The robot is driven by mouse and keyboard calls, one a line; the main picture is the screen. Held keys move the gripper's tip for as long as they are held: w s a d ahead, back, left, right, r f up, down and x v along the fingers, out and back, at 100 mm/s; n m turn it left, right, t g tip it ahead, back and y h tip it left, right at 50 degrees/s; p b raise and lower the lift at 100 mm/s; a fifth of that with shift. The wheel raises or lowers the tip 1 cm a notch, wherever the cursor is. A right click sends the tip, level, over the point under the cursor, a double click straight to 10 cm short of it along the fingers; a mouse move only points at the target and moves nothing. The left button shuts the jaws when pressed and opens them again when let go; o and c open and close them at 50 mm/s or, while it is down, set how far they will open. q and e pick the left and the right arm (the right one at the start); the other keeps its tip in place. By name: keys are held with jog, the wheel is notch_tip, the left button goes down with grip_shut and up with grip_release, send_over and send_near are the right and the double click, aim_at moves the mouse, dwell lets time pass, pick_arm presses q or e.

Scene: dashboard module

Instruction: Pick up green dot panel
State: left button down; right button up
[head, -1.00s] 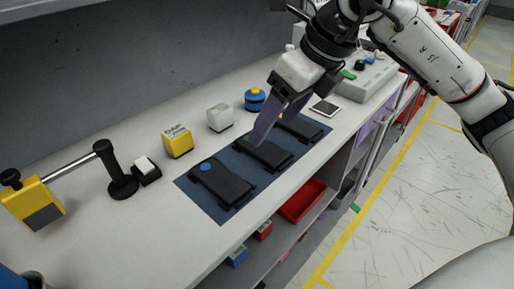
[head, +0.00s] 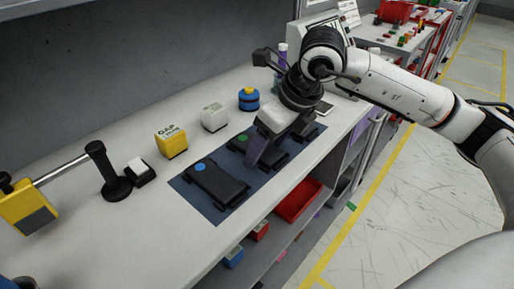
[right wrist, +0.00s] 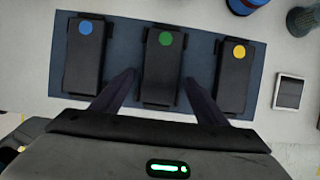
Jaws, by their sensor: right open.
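The green dot panel (right wrist: 161,75) is a black block with a green dot at its far end, lying on a dark blue mat (right wrist: 123,32) between two like panels. In the head view the green dot panel (head: 241,140) is partly hidden by my right gripper (head: 255,158). In the right wrist view the right gripper's fingers (right wrist: 160,95) are spread, one on each side of the green dot panel, with nothing held. I cannot tell their exact height above the mat. My left gripper does not show.
A blue dot panel (right wrist: 84,60) lies to the left and a yellow dot panel (right wrist: 233,75) to the right, with narrow gaps. Behind the mat stand a yellow cube (head: 171,143), a white cube (head: 214,117) and a blue round button (head: 249,98). A red bin (head: 297,201) sits below.

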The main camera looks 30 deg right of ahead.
jog(key=c, duration=1.2)
jog(key=shift+r, duration=0.1)
